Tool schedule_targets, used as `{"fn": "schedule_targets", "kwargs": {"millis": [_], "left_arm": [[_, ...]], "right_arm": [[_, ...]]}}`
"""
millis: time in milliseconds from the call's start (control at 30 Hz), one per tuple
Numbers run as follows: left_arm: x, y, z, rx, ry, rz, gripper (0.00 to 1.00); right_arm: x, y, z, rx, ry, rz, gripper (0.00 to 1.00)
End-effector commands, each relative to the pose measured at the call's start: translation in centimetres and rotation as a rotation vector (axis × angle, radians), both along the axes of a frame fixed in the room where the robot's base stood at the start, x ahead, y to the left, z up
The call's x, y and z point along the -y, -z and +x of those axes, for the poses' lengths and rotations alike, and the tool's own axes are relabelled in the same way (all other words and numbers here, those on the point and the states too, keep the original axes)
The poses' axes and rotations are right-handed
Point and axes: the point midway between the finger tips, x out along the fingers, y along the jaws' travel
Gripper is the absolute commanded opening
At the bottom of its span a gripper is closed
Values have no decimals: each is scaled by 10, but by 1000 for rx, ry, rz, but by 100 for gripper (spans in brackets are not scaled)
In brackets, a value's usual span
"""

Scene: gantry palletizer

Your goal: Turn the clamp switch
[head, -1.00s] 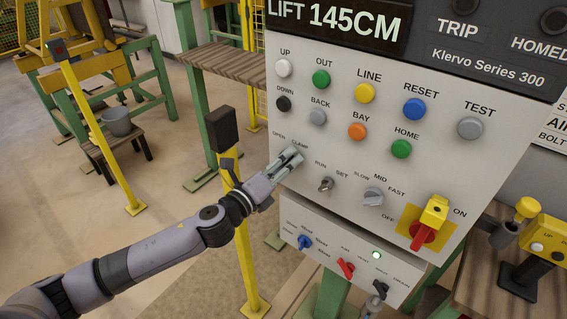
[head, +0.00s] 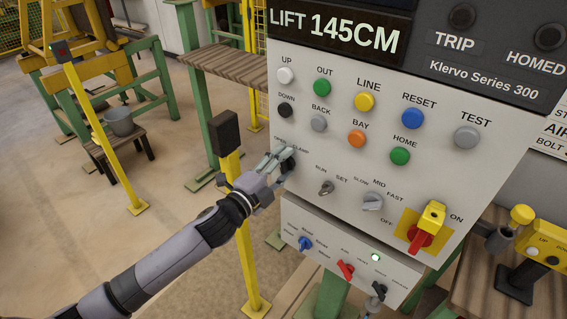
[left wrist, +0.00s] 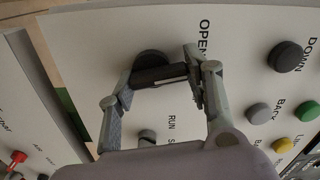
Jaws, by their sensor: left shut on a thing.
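The clamp switch (left wrist: 153,62) is a dark round knob with a raised bar. It sits on the pale control panel beside the OPEN label in the left wrist view. In the head view the clamp switch (head: 289,163) shows only partly, under the OPEN and CLAMP labels. My left gripper (head: 279,160) is at the panel. Its two grey fingers stand on either side of the knob's bar, and it is shut on the switch. In the left wrist view my left gripper (left wrist: 160,80) covers part of the knob. My right gripper is not in view.
The RUN/SET switch (head: 326,188) and speed knob (head: 372,202) sit to the right of the clamp switch. The DOWN button (head: 285,110) is just above. A yellow post (head: 238,220) stands behind my left arm. A lower box has a blue knob (head: 305,243).

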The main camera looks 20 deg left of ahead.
Motion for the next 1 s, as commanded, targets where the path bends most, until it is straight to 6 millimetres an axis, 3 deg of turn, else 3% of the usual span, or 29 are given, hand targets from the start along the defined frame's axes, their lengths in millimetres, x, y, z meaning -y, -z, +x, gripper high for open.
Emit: {"fn": "schedule_targets", "kwargs": {"millis": [500,1000], "left_arm": [[-4,-1,1,-139,-2,-377,18],[-5,0,2,-178,-2,-489,18]], "right_arm": [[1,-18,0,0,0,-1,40],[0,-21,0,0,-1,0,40]]}}
